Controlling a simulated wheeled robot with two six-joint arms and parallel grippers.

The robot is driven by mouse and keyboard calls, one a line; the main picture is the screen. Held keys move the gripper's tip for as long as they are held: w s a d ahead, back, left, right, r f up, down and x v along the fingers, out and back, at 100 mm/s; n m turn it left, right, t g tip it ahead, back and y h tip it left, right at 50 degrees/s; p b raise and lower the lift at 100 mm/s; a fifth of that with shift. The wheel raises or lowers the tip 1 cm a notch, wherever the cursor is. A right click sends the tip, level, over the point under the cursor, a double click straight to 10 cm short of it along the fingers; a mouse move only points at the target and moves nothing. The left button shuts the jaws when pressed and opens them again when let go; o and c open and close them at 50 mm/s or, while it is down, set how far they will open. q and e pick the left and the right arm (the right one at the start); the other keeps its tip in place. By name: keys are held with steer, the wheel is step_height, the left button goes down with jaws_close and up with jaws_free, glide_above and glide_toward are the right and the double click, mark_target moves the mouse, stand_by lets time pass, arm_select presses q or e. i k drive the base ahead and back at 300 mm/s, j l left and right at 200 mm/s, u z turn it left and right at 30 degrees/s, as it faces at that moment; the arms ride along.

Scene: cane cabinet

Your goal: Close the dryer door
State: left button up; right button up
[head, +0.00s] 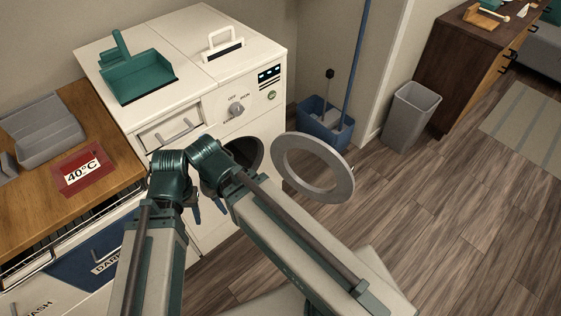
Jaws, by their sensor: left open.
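The white dryer (222,222) stands against the wall, with a dark round opening (247,152) in its front. Its door is a grey ring (340,189) that stands open, swung out to the right of the opening. My left gripper (196,211) is low in front of the machine, left of the opening and apart from the door. It is open, largely covered by my arm links, and I see nothing in it. My right arm crosses in front of the machine's lower part. Its gripper is mostly hidden behind the arm, so its jaws do not show clearly.
A teal dustpan (138,79) and a white-handled item (222,46) sit on top of the machine. A blue mop bucket (322,122) and a grey bin (411,116) stand behind the door. A wooden counter (115,172) is at left. The floor at right is clear.

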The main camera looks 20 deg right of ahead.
mark_target(345, 188)
steer(key=l+u, duration=0.7)
steer(key=l, duration=0.25)
steer(key=k+l+u, duration=0.1)
steer(key=l+u, duration=0.2)
steer(key=l, duration=0.15)
steer(key=k+l+u, duration=0.15)
steer(key=l+u, duration=0.2)
steer(key=k+l, duration=0.15)
steer(key=l, duration=0.25)
steer(key=k+l, duration=0.15)
steer(key=l, duration=0.25)
steer(key=k+l+u, duration=0.1)
steer(key=l, duration=0.35)
steer(key=k+l, duration=0.25)
steer(key=k+l+u, duration=0.1)
steer(key=l, duration=0.4)
steer(key=k+l, duration=0.25)
steer(key=l, duration=0.15)
steer(key=k+l+u, duration=0.2)
steer(key=k, duration=0.25)
